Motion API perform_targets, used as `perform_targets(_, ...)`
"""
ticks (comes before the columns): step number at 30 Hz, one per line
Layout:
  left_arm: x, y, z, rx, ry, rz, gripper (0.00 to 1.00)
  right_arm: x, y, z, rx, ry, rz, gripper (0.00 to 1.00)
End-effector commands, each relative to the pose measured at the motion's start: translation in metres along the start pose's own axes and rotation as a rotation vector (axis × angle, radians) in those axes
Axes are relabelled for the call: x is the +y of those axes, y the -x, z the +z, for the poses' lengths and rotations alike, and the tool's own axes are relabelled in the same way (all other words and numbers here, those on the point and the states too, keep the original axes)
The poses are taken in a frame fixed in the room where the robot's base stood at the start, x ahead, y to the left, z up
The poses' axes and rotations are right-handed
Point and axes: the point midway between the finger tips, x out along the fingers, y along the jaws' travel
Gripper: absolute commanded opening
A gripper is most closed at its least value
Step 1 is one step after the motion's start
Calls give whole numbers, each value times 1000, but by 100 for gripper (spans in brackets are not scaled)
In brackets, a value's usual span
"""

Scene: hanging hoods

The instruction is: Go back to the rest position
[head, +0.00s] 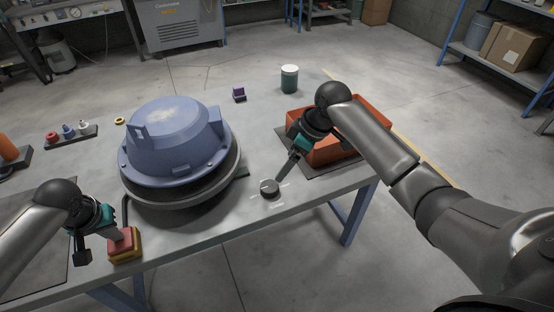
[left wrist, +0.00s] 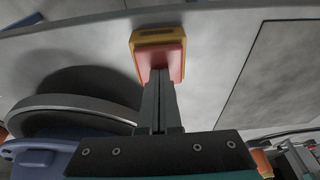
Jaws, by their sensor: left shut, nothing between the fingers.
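My left gripper (head: 115,235) is shut and empty. Its fingertips are at the red top of a yellow-based push button box (head: 126,250) near the table's front edge. In the left wrist view the shut fingers (left wrist: 159,78) reach the red face of the button box (left wrist: 150,45); I cannot tell whether they touch it. My right gripper (head: 279,180) points down at a small dark round puck (head: 269,188) on the table. Its fingers look like one dark bar, so I cannot tell whether they are apart or touching the puck.
A large blue hood (head: 178,140) on a grey round base stands between my arms. An orange bin (head: 330,150) sits by my right forearm. A green jar (head: 289,80), a purple block (head: 239,95) and a small rack (head: 70,137) are farther back.

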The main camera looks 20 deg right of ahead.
Motion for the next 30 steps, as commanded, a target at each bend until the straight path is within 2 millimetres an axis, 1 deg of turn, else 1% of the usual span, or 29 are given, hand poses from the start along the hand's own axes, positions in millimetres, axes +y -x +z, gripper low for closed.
perform_targets(1, 0, 0, 5, -15, -1, -4, 0, 0, 4, -2, 0, 0, 0, 98)
perform_targets(2, 0, 2, 4, -15, -1, -3, 0, 0, 6, -3, 0, 0, 0, 98)
perform_targets(24, 0, 65, -16, -2, 0, 1, 0, 0, 76, -32, 1, 0, 0, 98)
perform_targets(27, 0, 68, -17, -2, 0, 1, 0, 0, 80, -33, 1, 0, 0, 98)
perform_targets(30, 0, 67, -16, -2, 0, 0, 0, 0, 78, -33, 0, 0, 0, 98)
